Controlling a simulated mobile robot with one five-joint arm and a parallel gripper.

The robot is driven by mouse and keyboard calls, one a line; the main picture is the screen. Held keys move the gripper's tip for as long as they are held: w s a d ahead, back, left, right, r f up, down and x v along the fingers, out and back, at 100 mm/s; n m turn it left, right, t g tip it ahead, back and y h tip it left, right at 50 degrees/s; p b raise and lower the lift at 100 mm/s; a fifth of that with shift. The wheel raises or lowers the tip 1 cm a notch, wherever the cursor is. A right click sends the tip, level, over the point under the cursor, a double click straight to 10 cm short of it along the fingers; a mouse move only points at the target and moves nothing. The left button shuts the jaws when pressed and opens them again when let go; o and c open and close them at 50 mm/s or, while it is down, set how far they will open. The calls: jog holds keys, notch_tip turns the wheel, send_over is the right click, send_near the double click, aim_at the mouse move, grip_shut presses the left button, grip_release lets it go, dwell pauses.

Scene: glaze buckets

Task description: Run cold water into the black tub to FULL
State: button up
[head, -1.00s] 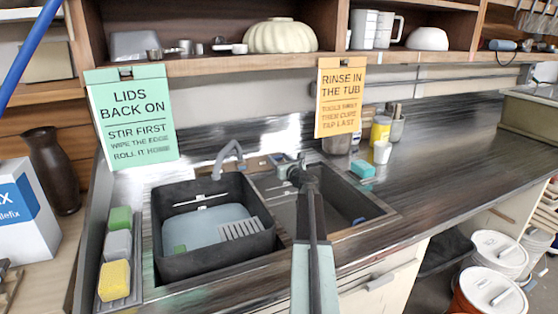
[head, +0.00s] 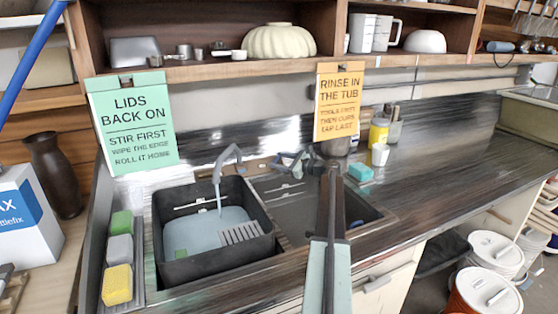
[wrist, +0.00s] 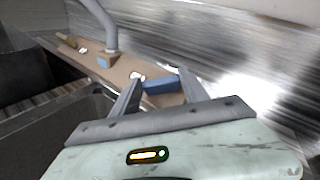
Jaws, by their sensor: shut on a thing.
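The black tub (head: 262,215) stands in the left basin of the sink, with pale blue water (head: 195,234) in it. A white mark (head: 197,203) shows on its inner back wall above the water; its writing is too small to read. A thin stream (head: 219,198) falls from the grey curved spout (head: 227,154) into the tub. The spout also shows in the wrist view (wrist: 108,28). My gripper (head: 300,158) is at the back of the sink, right of the spout. In the wrist view its jaws (wrist: 157,82) are around a blue tap lever (wrist: 162,86).
Green, grey and yellow sponges (head: 117,285) lie in a tray left of the tub. Signs hang above.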

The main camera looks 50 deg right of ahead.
jog(key=shift+w+r+n+y, duration=0.1)
jog(key=shift+w+n+y, duration=0.05)
jog(key=shift+n+y, duration=0.2)
jog(key=o, duration=1.4)
jog(key=p+v, duration=0.1)
jog(key=v, duration=0.6)
jog(key=shift+s+r, duration=0.1)
jog(key=shift+s, duration=0.3)
